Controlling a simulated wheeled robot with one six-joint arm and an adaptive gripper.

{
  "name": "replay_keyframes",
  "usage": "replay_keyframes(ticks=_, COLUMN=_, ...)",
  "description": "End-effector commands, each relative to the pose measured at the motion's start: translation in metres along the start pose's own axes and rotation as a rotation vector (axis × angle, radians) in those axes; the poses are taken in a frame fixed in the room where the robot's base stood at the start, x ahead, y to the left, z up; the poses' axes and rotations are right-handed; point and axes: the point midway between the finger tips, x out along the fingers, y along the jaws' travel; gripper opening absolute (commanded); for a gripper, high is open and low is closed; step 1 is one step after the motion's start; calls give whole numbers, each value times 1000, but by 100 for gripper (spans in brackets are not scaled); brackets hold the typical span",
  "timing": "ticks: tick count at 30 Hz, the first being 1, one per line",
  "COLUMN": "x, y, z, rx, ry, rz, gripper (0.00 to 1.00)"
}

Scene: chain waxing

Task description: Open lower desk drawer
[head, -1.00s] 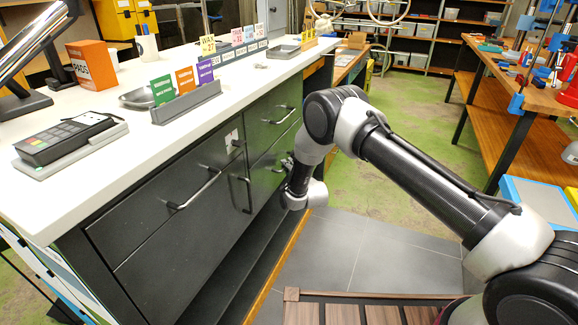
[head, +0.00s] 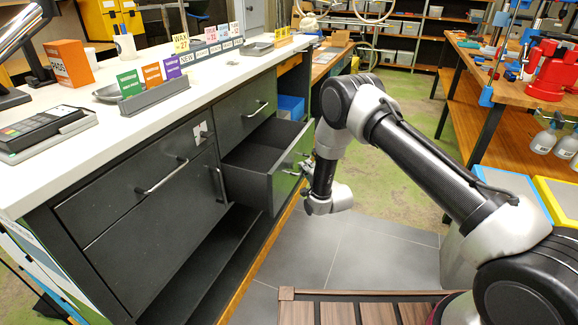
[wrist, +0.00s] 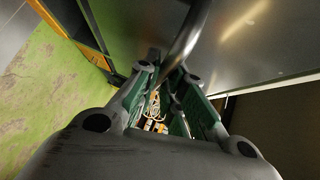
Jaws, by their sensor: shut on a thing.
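The lower desk drawer (head: 247,187) is dark grey and stands well out from the desk, below a shut upper drawer (head: 243,109). Its inside looks empty in the part that shows. My gripper (head: 306,167) is at the drawer's front panel and is partly hidden by my arm in the head view. In the wrist view, my gripper (wrist: 165,95) has its green-lined fingers around the metal bar handle (wrist: 186,38) of the drawer, close to the drawer front (wrist: 250,45).
The white countertop (head: 140,105) above holds a card reader (head: 42,128), an orange box (head: 69,63) and coloured cards. Another drawer (head: 145,180) to the left is shut. A blue bin (head: 291,107) shows behind the open drawer. Grey tiled floor (head: 350,255) in front is free.

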Motion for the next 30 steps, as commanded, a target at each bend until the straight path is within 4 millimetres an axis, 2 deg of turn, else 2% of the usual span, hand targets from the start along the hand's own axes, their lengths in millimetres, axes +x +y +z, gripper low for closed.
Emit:
replay_keyframes(ticks=1, x=-12, y=6, z=-14, rx=0, ry=3, rz=7, gripper=0)
replay_keyframes(ticks=3, x=-28, y=10, z=-29, rx=0, ry=3, rz=6, gripper=0)
replay_keyframes(ticks=12, x=-76, y=22, z=-77, rx=1, ry=2, rz=4, gripper=0)
replay_keyframes(ticks=19, x=-92, y=27, z=-92, rx=0, ry=-1, rz=3, gripper=0)
replay_keyframes(ticks=30, x=-95, y=28, z=-95, rx=-1, ry=-1, rz=3, gripper=0)
